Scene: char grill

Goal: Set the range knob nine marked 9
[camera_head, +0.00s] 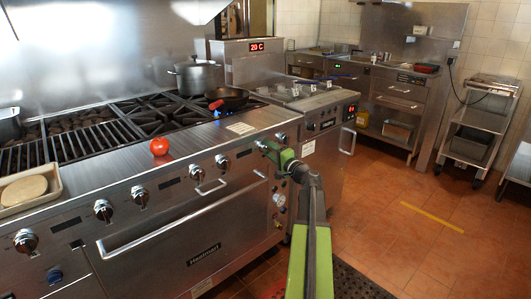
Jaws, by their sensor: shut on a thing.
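The range (165,237) has a steel front with a row of dark knobs with bright rims. My green gripper (268,150) is at the right part of this row, shut on a range knob (260,145) that is mostly hidden by the jaws. No number on this knob can be read, and its pointer cannot be made out. Another knob (281,137) shows just right of the jaws, and one more knob (222,162) sits to the left.
A tomato (159,146) sits on the range's front ledge. A black pan (227,98) and a steel pot (195,76) stand on the burners. A tray (50,190) is at the left. A fryer (330,118) adjoins at the right. The tiled floor at right is open.

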